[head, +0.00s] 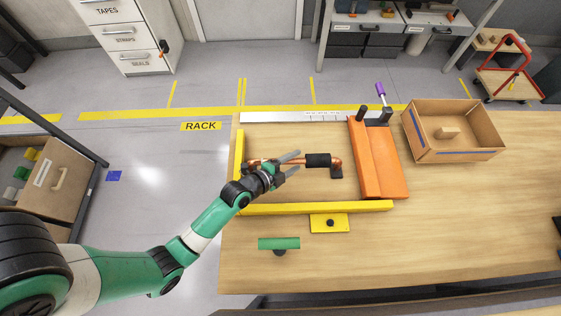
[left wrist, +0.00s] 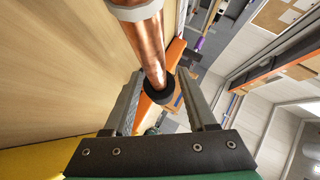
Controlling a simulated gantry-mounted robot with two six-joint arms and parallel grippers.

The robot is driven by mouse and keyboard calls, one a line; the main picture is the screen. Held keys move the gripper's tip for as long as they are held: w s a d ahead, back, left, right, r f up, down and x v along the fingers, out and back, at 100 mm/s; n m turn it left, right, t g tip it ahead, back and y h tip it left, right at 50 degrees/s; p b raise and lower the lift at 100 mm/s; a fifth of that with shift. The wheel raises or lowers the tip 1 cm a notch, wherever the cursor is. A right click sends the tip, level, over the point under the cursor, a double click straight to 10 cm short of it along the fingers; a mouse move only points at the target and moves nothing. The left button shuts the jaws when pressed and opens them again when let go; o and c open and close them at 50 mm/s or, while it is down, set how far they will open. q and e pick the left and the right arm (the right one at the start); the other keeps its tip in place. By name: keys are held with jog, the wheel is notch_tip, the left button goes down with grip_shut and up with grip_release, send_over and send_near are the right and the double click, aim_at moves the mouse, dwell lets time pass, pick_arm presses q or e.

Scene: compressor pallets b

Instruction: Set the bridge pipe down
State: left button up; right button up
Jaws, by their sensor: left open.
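The bridge pipe (head: 318,160) is a copper pipe with a black sleeve and bent ends. It lies crosswise inside the yellow frame on the wooden table. My left gripper (head: 293,162) is at the pipe's left part, its two grey fingers spread apart. In the left wrist view the copper pipe (left wrist: 148,45) runs between the open fingers, with a dark ring at its lower end. A gap shows on each side of the pipe. The gripper hides part of the pipe in the head view. My right gripper is not in view.
A yellow bar (head: 315,208) borders the front and left. A cardboard box (head: 455,152) is farther right. A green piece (head: 279,243) lies in front.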

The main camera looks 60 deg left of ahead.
pick_arm(q)
jog(key=p+v, duration=0.1)
jog(key=v, duration=0.9)
jog(key=shift+s, duration=0.15)
jog(key=shift+r, duration=0.1)
jog(key=w+d+r+n+t, duration=0.15)
jog(key=w+r, duration=0.25)
jog(key=r, duration=0.6)
jog(key=w+d+r+n+t+h, duration=0.1)
jog(key=w+r+t, duration=0.3)
jog(key=r, duration=0.6)
jog(key=w+d+r+n+t, duration=0.1)
jog(key=w+r, duration=0.4)
jog(key=r, duration=0.5)
jog(key=s+d+r+n+t+h, duration=0.1)
jog(key=s+d+r+n+t, duration=0.15)
jog(key=r, duration=0.75)
jog(key=s+d+r+n+t+h, duration=0.1)
jog(key=s+d+r+n+t, duration=0.15)
jog(key=r, duration=0.85)
jog(key=s+d+r+n+t, duration=0.1)
jog(key=s+r+n+t, duration=0.25)
jog(key=r, duration=0.65)
notch_tip(320, 180, up, 24)
jog(key=m+g+p, duration=0.1)
jog(key=p, duration=2.3)
